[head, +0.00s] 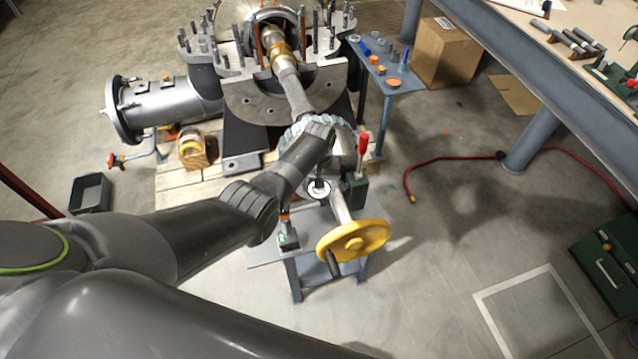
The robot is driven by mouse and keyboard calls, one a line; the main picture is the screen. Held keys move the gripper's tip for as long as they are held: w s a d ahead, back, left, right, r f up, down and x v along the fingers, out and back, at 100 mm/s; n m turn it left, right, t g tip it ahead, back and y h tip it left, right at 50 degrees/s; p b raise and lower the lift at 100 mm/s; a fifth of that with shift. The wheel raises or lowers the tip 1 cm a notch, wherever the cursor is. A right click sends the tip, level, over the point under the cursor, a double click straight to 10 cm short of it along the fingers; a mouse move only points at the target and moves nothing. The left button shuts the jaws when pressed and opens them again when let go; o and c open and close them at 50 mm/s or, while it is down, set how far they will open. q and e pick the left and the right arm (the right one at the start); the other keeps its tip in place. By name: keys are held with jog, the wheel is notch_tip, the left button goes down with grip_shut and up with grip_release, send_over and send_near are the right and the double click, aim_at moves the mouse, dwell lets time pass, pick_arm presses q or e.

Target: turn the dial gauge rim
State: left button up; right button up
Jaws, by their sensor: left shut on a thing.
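My left arm reaches in from the left, over the machine's shaft. Its gripper (319,181) points down below the wrist and is small and partly hidden in the head view. It is shut on the rim of the dial gauge (318,193), a small round gauge with a pale face and dark edge. The gripper covers part of the face, so I cannot read it. My right gripper is not in view.
A yellow handwheel (353,240) stands just below right of the gauge, and a red-handled lever (362,143) rises close to its right. A small blue-grey table (388,80) and a cardboard box (447,52) stand behind. The floor at right is mostly clear, with a red hose (452,160).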

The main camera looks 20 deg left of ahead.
pick_arm(q)
jog(key=o, duration=1)
jog(key=shift+r, duration=0.55)
notch_tip(320, 180, up, 16)
jog(key=shift+r, duration=0.15)
